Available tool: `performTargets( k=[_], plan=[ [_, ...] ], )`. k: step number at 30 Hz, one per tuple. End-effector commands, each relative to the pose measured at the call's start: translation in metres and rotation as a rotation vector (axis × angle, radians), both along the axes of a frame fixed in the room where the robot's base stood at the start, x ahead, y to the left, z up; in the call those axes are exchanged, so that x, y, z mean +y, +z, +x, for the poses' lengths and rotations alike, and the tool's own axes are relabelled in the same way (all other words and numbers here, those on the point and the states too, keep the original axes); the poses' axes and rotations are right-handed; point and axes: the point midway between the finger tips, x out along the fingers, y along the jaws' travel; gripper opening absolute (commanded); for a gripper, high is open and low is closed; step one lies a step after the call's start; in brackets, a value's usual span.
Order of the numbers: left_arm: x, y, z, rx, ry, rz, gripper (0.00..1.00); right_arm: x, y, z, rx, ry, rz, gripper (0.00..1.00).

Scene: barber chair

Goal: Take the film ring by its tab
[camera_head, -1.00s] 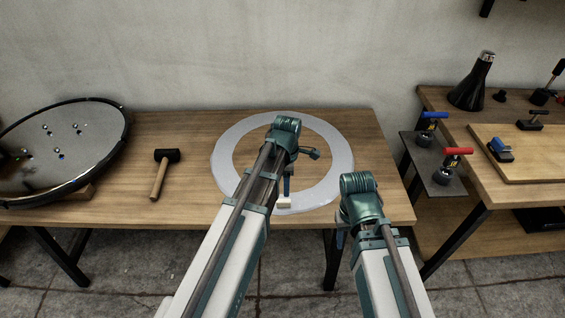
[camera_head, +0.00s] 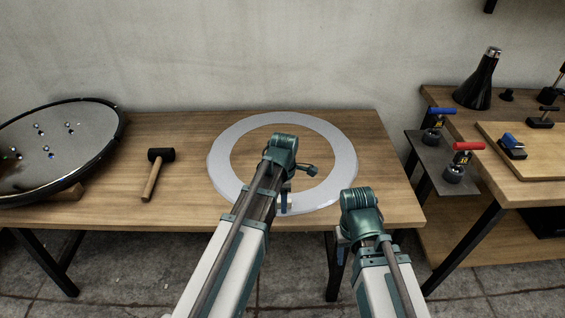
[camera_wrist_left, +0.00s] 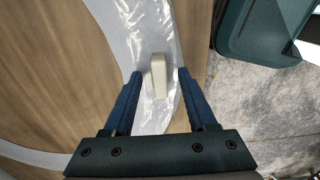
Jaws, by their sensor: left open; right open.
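The film ring (camera_head: 233,128) is a flat, pale, translucent band lying on the wooden table, with bare wood showing inside it. Its tab is a small off-white block (camera_wrist_left: 158,76) on the band, seen in the left wrist view. My left gripper (camera_head: 286,204) is over the ring's near edge, pointing down. In the left wrist view its blue fingers (camera_wrist_left: 159,85) are open, one on each side of the tab, with small gaps. In the head view the tab is mostly hidden by the fingers. My right gripper (camera_head: 342,240) is off the table's front edge, largely hidden by its wrist.
A mallet (camera_head: 152,180) and a large round black-rimmed disc (camera_head: 55,150) lie on the table's left. A side bench (camera_head: 505,185) at right holds red- and blue-handled clamps (camera_head: 460,160) and a black cone (camera_head: 478,82). Table between mallet and ring is clear.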

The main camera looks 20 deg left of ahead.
Motion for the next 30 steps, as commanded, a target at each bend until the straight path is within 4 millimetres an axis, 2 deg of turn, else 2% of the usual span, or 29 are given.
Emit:
performTargets(
  k=[1,9,18,19,30],
  plan=[
    [0.0,-0.0077,0.0002,-0.001,0.0,0.0,0.57,0.0,-0.0076,0.0001,0.0,0.0,0.0,0.52],
    [-0.0001,-0.006,0.0003,-0.001,0.0,0.0,0.57,0.0,-0.006,0.0,0.0,0.0,0.0,0.52],
    [-0.0001,-0.006,0.0003,-0.001,0.0,0.0,0.04,0.0,-0.006,0.0,0.0,0.0,0.0,0.52],
    [-0.0001,-0.006,0.0003,-0.001,0.0,0.0,0.0,0.0,-0.006,0.0,0.0,0.0,0.0,0.52],
    [-0.0001,-0.006,0.0004,-0.001,0.0,0.0,0.0,0.0,-0.006,0.0,0.0,0.0,0.0,0.52]
  ],
)
